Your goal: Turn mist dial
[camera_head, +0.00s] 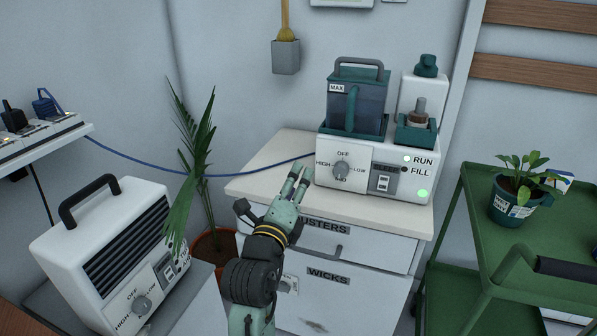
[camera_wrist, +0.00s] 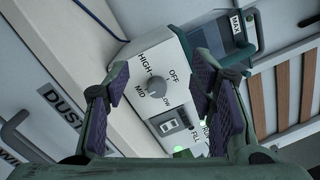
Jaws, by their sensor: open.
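The white humidifier (camera_head: 372,150) with a dark water tank (camera_head: 357,103) stands on the cabinet top. Its grey mist dial (camera_head: 341,170) is on the front panel, ringed by OFF, LOW, MID and HIGH. I cannot clearly tell where the dial points. My gripper (camera_head: 297,176) is open and empty, to the left of the dial and apart from it. In the wrist view the dial (camera_wrist: 156,86) shows between the two purple-padded fingers of my gripper (camera_wrist: 158,78), beyond their tips.
A white heater (camera_head: 107,250) with its own similar dial (camera_head: 141,305) stands at left. A palm (camera_head: 195,150) is behind it. A blue cord (camera_head: 150,168) runs to the humidifier. A green cart (camera_head: 470,240) with a potted plant (camera_head: 512,208) stands right.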

